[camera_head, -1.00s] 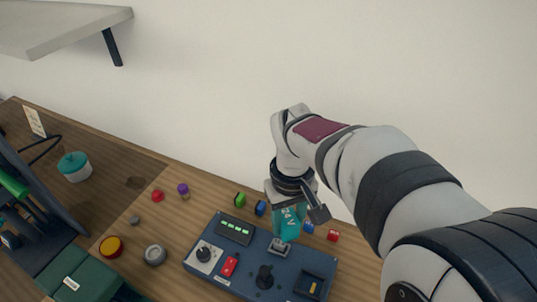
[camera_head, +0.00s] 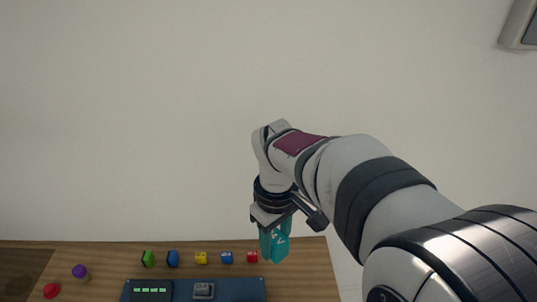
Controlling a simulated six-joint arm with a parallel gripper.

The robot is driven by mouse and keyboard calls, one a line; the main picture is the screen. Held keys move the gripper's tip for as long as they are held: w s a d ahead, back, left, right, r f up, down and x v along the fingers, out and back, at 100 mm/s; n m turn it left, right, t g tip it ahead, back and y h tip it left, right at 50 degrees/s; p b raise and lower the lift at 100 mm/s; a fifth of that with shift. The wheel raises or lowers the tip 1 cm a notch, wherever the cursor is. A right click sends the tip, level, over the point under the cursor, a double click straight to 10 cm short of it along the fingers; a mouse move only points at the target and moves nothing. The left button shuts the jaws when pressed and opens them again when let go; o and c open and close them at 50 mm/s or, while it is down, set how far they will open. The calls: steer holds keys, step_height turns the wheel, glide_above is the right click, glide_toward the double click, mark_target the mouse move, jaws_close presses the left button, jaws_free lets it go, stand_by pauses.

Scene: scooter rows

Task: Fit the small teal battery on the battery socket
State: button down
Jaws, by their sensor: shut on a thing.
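My gripper (camera_head: 270,219) is shut on the small teal battery (camera_head: 273,244), which hangs below it with pale markings on its face. The gripper hides the battery's top. The battery appears up and to the right of the dark blue panel (camera_head: 240,288); its height above the table is hard to tell. Only the panel's back strip shows at the bottom edge, with a green-lit display (camera_head: 152,290) and a grey raised fitting (camera_head: 203,290). I cannot make out the battery socket in the current view; the panel's front is cut off.
Along the table's (camera_head: 305,270) back lie a green block (camera_head: 148,258), a blue piece (camera_head: 173,259), a yellow block (camera_head: 201,258), another blue block (camera_head: 226,258) and a red block (camera_head: 252,257). A purple-topped piece (camera_head: 79,271) and a red piece (camera_head: 51,290) are left. The table ends right of the battery.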

steer(key=shift+s+a+f+n, duration=1.1)
steer(key=shift+f+n, duration=0.6)
steer(key=shift+f, duration=0.6)
steer(key=shift+s+a+f+n, duration=1.05)
steer(key=shift+f+n, duration=0.65)
steer(key=shift+f, duration=0.65)
steer(key=shift+s+a+f+n, duration=1.1)
steer(key=shift+f+n, duration=0.6)
steer(key=shift+f, duration=0.6)
steer(key=shift+w+f, duration=0.15)
steer(key=shift+f, duration=0.55)
jaws_free()
